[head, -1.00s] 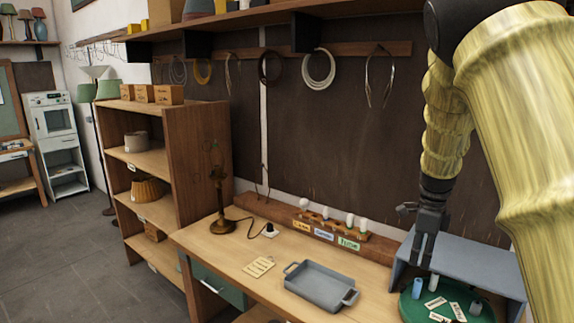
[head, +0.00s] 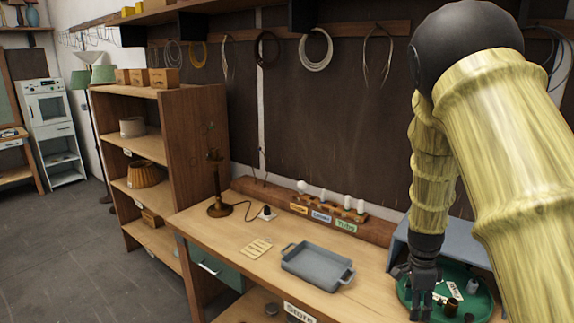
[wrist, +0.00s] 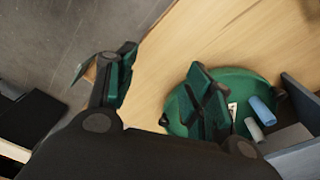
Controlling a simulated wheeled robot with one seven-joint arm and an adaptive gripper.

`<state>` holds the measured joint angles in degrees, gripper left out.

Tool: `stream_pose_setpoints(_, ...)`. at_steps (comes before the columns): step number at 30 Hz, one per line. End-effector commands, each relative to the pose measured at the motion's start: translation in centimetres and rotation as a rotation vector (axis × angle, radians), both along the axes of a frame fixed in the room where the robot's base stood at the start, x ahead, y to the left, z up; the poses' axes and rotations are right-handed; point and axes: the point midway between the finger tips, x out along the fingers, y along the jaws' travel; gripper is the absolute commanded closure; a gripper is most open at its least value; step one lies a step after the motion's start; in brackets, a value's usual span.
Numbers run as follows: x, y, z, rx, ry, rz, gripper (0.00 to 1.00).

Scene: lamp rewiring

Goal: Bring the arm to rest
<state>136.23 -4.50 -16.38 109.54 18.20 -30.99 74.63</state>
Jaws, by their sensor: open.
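My gripper (head: 424,300) hangs fingers down at the left edge of the round green tray (head: 484,312) on the workbench. In the wrist view its two fingers (wrist: 163,75) are spread apart with nothing between them. One finger is over bare wood near the bench edge, and the other overlaps the green tray (wrist: 258,80). A blue cylinder (wrist: 262,110) and a grey cylinder (wrist: 253,129) lie on the tray near that finger. My arm covers part of the tray in the head view.
A grey two-handled tray (head: 317,267), a lamp base (head: 217,190) and a lined card (head: 256,248) stand or lie on the bench. A rack (head: 345,213) with bulbs is behind. A blue-grey box-like stand (head: 455,243) is close behind the green tray. Shelves (head: 195,140) stand left.

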Motion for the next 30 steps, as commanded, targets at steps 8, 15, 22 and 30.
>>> stream_pose_setpoints(8, -9.7, 0.9, -15.2, -0.029, 0.058, 0.403, 0.48)
stream_pose_setpoints(15, -18.2, 3.2, -26.9, -0.013, 0.107, 0.813, 0.48)
stream_pose_setpoints(22, -26.7, 6.6, -35.4, 0.037, 0.120, 1.204, 0.48)
stream_pose_setpoints(30, -35.9, 10.7, -40.1, 0.102, 0.075, 1.573, 0.48)
